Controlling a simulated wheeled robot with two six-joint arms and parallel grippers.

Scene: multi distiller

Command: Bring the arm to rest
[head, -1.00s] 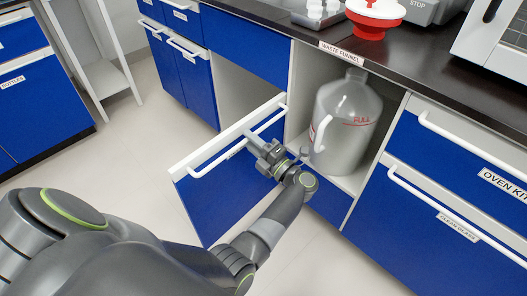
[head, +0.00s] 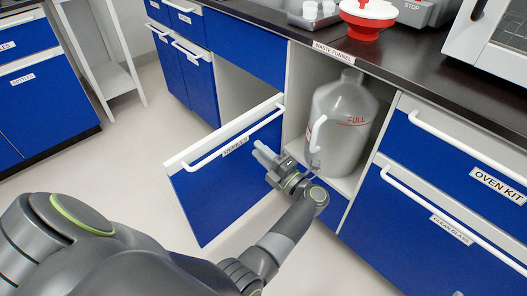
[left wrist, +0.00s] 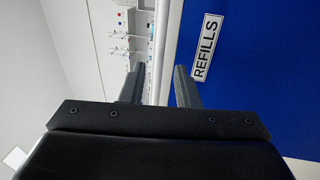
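My left arm reaches in from the left in the head view. My left gripper (head: 262,152) is beside the open blue door labelled REFILLS (head: 215,190), just right of its label and apart from its white handle (head: 215,150). In the left wrist view the two fingers (left wrist: 160,88) stand apart with nothing gripped between them. The door face (left wrist: 260,70) with its REFILLS label is on the right there, its white edge or handle seen beyond the finger gap.
A large grey jug (head: 342,120) marked FULL stands in the open cabinet right of my gripper. A red and white funnel (head: 368,18) sits on the dark counter (head: 410,62) above. Closed blue drawers (head: 425,215) are at right. The floor at left (head: 125,150) is clear.

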